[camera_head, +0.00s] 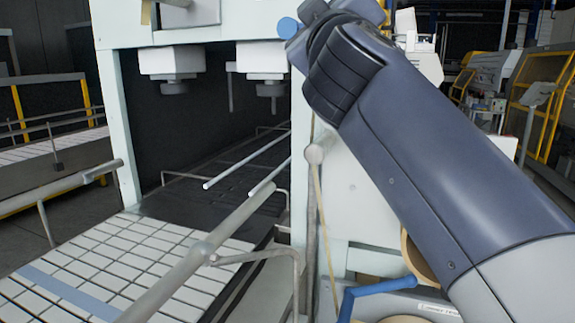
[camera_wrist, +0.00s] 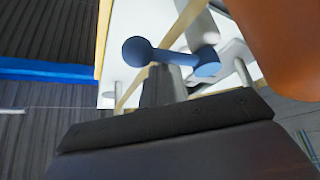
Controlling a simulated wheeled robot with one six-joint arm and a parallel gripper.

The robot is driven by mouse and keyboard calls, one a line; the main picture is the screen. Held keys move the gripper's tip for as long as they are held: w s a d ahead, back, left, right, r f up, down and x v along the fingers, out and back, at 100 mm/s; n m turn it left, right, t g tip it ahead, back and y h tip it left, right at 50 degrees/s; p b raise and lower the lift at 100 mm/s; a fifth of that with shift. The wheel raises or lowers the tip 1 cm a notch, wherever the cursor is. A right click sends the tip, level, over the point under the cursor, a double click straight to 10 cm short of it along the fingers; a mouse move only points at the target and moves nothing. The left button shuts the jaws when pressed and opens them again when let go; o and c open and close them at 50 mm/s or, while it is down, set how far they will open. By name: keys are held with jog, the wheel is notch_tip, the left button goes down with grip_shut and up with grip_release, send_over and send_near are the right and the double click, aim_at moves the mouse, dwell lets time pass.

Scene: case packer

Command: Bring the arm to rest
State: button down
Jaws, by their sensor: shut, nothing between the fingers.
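My arm crosses the right half of the head view, from the lower right corner up to a dark joint near the top middle. My gripper shows in the wrist view as a dark bar (camera_wrist: 165,122) across the lower part. It is shut and empty. Its fingertips cannot be made out apart from each other. In the head view my gripper cannot be made out. The arm is bent and raised in front of the case packer (camera_head: 205,22).
A blue handle (camera_wrist: 170,57) with a round knob shows beyond my gripper in the wrist view. A white-tiled conveyor (camera_head: 125,262) leads into the machine, with a grey guide rail (camera_head: 205,250) along it. Yellow-framed machines (camera_head: 540,105) stand behind at right.

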jog(key=shift+r, duration=0.1)
jog(key=s+a+f+b, duration=0.2)
jog(key=s+a+b, duration=0.1)
jog(key=s, duration=0.6)
jog(key=w+d+r+p, duration=0.3)
jog(key=w+r+p, duration=0.35)
jog(key=w, duration=0.25)
notch_tip(320, 180, down, 5)
jog(key=b, duration=0.3)
jog(key=shift+r, duration=0.1)
jog(key=r+p, duration=0.1)
jog(key=p, duration=0.2)
jog(key=a+r+p, duration=0.1)
jog(key=p, duration=0.2)
jog(key=r+p, duration=0.2)
jog(key=p, duration=0.1)
jog(key=shift+w+a, duration=0.35)
jog(key=shift+a, duration=0.05)
